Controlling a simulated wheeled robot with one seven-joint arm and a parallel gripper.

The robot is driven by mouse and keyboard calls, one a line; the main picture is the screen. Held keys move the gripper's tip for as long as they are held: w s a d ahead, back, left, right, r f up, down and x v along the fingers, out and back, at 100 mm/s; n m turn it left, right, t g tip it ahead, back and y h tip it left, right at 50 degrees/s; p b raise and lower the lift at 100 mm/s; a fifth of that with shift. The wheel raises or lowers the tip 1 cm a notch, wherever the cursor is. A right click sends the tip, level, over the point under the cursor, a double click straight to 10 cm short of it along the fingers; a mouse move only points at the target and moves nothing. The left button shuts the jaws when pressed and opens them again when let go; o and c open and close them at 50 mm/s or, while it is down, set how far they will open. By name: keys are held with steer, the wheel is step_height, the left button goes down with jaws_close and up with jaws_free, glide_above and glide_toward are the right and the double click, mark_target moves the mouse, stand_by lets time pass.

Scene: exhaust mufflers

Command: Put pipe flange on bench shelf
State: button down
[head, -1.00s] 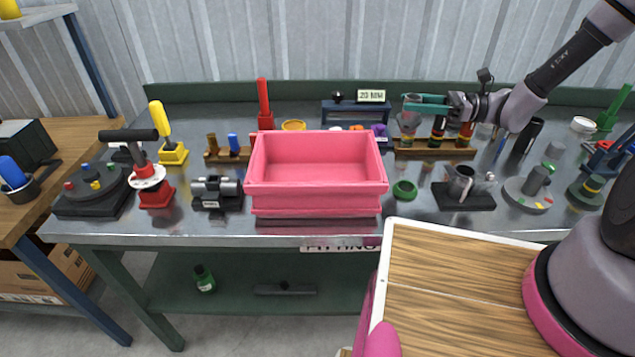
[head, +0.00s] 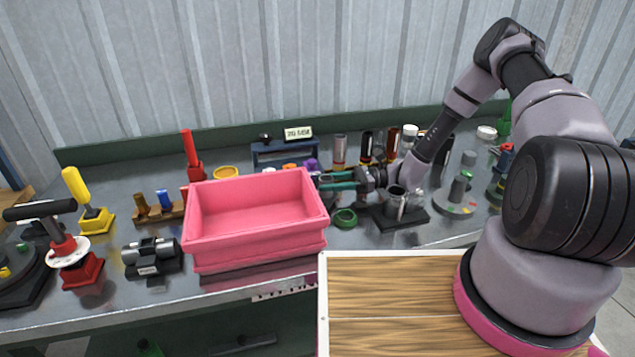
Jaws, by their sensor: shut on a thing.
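My gripper (head: 336,182), with teal fingers, is low over the bench, close to the right rim of the pink bin. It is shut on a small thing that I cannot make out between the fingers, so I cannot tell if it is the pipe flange. A green ring (head: 345,218) lies on the bench just below the gripper, apart from it. A small blue raised shelf (head: 262,156) stands at the back of the bench, behind the bin, with a white sign (head: 298,133) and a small dark object on top.
The pink bin (head: 255,250) fills the middle front of the bench. A rack of upright cylinders (head: 366,145) stands behind my gripper. A metal cup on a black base (head: 396,200) is to the right. Toggle clamps and a red upright tool (head: 192,158) stand at left.

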steer(key=a, duration=0.1)
steer(key=w+a, duration=0.2)
steer(key=shift+w+f, duration=0.1)
steer(key=shift+f, duration=0.15)
steer(key=shift+d+f, duration=0.1)
steer(key=shift+f, duration=0.15)
steer(key=shift+f, duration=0.3)
